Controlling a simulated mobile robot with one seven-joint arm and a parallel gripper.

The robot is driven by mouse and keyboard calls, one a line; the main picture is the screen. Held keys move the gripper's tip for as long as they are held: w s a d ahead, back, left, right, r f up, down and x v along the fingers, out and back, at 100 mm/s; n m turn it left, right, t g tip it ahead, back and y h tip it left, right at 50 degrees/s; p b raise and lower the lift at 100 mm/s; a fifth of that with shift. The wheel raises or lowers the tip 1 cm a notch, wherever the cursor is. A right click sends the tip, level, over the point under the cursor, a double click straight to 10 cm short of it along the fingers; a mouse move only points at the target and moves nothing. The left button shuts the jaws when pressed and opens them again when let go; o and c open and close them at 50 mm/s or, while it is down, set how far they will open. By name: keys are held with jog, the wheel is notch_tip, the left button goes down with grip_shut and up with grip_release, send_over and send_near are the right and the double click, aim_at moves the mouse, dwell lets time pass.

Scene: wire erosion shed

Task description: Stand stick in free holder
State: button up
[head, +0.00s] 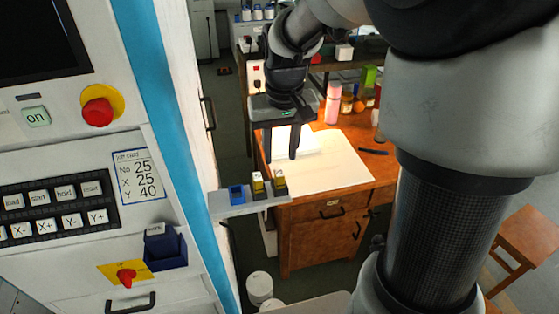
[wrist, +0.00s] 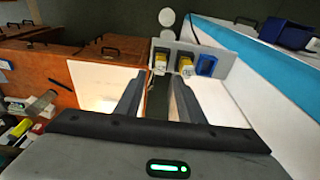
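A small grey shelf (head: 222,203) juts from the machine's side and carries three small holders in a row. The blue holder (head: 237,195) at its left end looks empty. The middle holder (head: 258,184) and the right holder (head: 279,183) are dark and yellow, each with a pale labelled piece standing in it. In the wrist view the blue holder (wrist: 207,65) is at the right of the row. My gripper (head: 280,156) is open and empty above the desk, behind the shelf; its fingers (wrist: 157,90) point towards the shelf. I cannot make out a loose stick.
The machine front (head: 60,170) stands left with buttons, a red knob and a dark blue box (head: 163,247) marked "work". A wooden desk (head: 315,215) holds white paper (head: 335,165), a pink bottle (head: 333,103) and clutter. White buckets (head: 259,288) stand on the floor below the shelf.

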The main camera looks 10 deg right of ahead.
notch_tip(320, 180, up, 7)
jog(key=s, duration=0.1)
jog(key=s+r+t, duration=0.2)
jog(key=s+t, duration=0.1)
jog(key=s, duration=1.3)
jog(key=shift+s+t, duration=0.35)
jog(key=shift+t, duration=0.05)
